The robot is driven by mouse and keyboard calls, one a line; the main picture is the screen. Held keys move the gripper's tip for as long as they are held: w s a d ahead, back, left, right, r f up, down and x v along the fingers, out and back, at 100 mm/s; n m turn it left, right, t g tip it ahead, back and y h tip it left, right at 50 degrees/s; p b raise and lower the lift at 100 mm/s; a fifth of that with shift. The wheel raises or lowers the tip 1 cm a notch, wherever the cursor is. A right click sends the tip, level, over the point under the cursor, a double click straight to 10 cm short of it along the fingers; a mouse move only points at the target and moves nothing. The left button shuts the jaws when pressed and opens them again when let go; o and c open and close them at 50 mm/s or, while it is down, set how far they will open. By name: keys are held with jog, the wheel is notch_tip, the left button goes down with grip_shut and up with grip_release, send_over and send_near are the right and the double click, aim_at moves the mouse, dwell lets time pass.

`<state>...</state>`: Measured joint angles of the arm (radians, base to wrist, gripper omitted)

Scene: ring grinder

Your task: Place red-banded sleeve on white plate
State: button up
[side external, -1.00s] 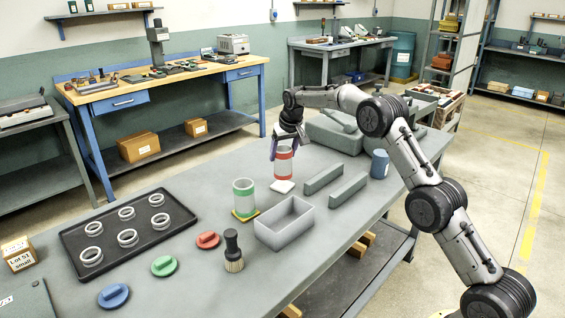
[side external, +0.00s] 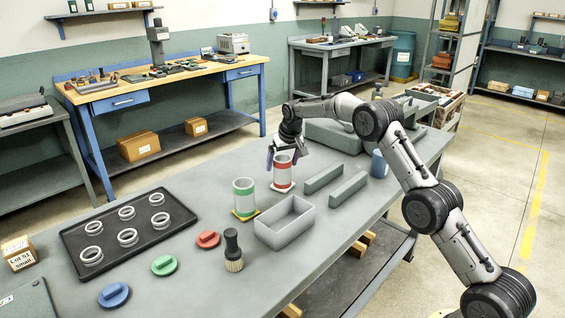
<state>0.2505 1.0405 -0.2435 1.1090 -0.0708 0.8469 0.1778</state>
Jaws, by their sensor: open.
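The red-banded sleeve (side external: 283,172) stands upright on the white plate (side external: 282,187), which shows as a thin pale edge under it. My gripper (side external: 287,157) is open at the top of the sleeve, with one purple-grey finger to the left of it and the other to the right. Whether a finger still touches the sleeve, I cannot tell.
A green-banded sleeve (side external: 244,196) stands on a yellow plate (side external: 245,214) to the left. A grey open box (side external: 284,226) is in front, and two grey bars (side external: 324,177) lie to the right. A brush (side external: 233,252), coloured lids (side external: 164,265) and a black tray (side external: 105,238) of rings are further left.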

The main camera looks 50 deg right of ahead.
jog(key=s+a+r+n, duration=0.1)
jog(key=s+a+r, duration=0.3)
jog(key=s+r, duration=0.45)
jog(key=s+a+r, duration=0.4)
jog(key=s+r, duration=0.1)
jog(key=r, duration=0.6)
jog(key=s+a+r+n, duration=0.1)
jog(key=s+a, duration=0.1)
jog(key=s, duration=0.4)
jog(key=s+a+r, duration=0.2)
jog(key=s, duration=0.3)
jog(key=s+a+f, duration=0.2)
jog(key=s, duration=0.6)
jog(key=s+a+f+n+t+y, duration=0.1)
jog(key=s+a+f, duration=0.1)
jog(key=s, duration=0.6)
jog(key=s+a+f+n, duration=0.1)
jog(key=s+f, duration=0.3)
jog(key=s, duration=0.4)
jog(key=shift+s+a+f+y, duration=0.2)
jog(key=shift+s+a+y, duration=0.1)
jog(key=shift+a+y, duration=0.15)
